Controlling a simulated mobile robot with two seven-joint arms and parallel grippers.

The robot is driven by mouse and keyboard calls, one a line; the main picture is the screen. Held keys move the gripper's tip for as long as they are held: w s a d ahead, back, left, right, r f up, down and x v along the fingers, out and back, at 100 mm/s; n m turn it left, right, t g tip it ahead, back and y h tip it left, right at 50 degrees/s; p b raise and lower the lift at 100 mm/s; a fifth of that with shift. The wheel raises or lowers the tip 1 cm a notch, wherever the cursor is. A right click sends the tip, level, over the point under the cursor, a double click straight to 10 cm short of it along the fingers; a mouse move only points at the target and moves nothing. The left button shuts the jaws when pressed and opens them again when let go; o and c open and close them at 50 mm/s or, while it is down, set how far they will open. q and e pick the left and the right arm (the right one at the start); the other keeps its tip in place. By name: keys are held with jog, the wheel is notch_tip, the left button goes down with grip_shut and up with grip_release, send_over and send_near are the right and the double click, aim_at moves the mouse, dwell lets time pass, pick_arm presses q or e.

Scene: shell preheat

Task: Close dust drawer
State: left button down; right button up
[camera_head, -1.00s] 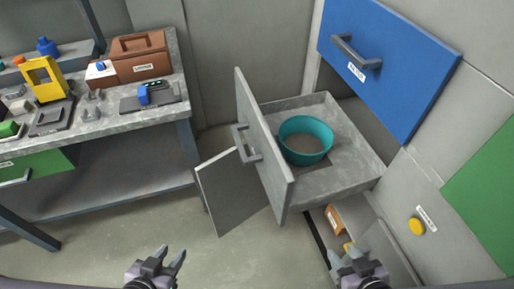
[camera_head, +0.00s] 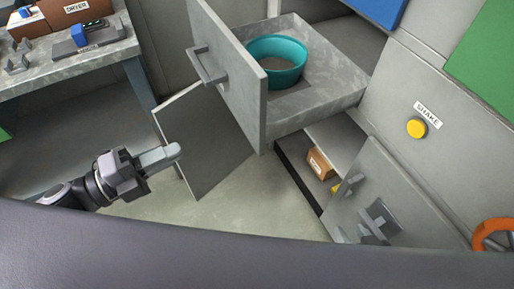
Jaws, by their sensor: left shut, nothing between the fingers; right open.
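A grey drawer (camera_head: 322,103) stands pulled out of the grey cabinet. Its tall front panel (camera_head: 237,83) faces left and carries a bar handle (camera_head: 207,68). No label shows on it, so I cannot tell whether it is the dust drawer. A teal round bowl (camera_head: 276,62) sits inside. My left gripper (camera_head: 172,153) is shut and empty, pointing right, left of and below the front panel and apart from it. My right gripper (camera_head: 362,207) appears as dark grey parts at the lower door; it is open, and its arm is hidden.
Below the drawer is an open compartment with a brown box (camera_head: 319,163). A grey door (camera_head: 207,137) hangs open at its left, another grey door (camera_head: 395,190) at its right. A yellow button (camera_head: 417,128) and an orange wheel (camera_head: 490,236) are at right. A workbench (camera_head: 60,65) stands at left.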

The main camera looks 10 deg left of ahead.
pick_arm(q)
jog(key=m+g, duration=0.1)
jog(key=m, duration=0.1)
jog(key=p, duration=0.1)
send_near(254, 126)
jog(key=shift+h, duration=0.3)
jog(key=x, duration=0.5)
jog(key=shift+w+a+f, duration=0.1)
jog(key=shift+w, duration=0.05)
jog(key=shift+x, duration=0.95)
jog(key=shift+f, duration=0.1)
